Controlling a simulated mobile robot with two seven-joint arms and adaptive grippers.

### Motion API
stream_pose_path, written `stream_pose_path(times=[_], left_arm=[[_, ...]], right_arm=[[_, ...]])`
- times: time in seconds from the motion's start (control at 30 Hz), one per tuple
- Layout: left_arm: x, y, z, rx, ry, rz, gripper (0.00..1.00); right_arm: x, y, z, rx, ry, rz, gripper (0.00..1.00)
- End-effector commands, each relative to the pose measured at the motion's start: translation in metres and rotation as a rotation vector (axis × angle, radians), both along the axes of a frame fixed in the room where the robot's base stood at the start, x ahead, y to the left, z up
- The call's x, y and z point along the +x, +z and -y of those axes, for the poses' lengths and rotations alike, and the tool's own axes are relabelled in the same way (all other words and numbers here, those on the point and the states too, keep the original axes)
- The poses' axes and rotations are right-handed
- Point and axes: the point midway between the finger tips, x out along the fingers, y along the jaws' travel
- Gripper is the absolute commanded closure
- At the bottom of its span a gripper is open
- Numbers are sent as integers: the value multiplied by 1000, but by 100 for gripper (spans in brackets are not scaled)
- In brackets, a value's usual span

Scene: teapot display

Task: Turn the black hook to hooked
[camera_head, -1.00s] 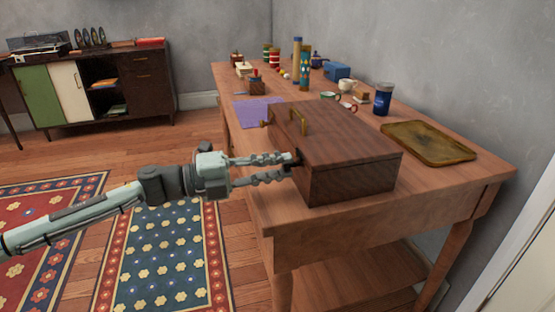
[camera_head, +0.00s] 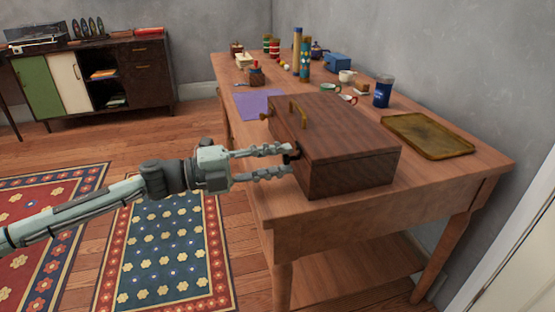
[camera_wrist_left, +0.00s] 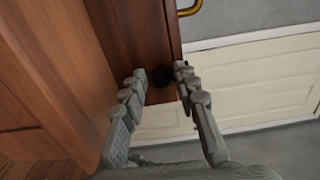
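A dark wooden box (camera_head: 350,170) with a brass handle (camera_head: 299,112) stands near the table's front left edge. The small black hook (camera_head: 291,157) is on the box's left-facing side, partly hidden by my fingers. In the left wrist view a dark round part, apparently the hook (camera_wrist_left: 163,77), shows between the fingertips. My left gripper (camera_head: 288,160) is open, with one finger above and one below the hook; it also shows in the left wrist view (camera_wrist_left: 160,73). I cannot tell whether a finger touches the hook. My right gripper is not in view.
The wooden table (camera_head: 470,190) carries a brass tray (camera_head: 430,135), a blue jar (camera_head: 383,94) and a purple cloth (camera_head: 258,104). Several small items stand at the back. Open floor with rugs (camera_head: 165,255) lies left of the table.

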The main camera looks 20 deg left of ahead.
Motion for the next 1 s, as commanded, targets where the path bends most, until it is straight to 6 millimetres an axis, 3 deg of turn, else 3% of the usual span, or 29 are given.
stream_pose_path(times=[0.47,1.0], left_arm=[[-5,-1,-8,2,1,-2,61],[-55,-2,-80,2,1,-5,61]], right_arm=[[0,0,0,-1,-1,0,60],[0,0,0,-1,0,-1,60]])
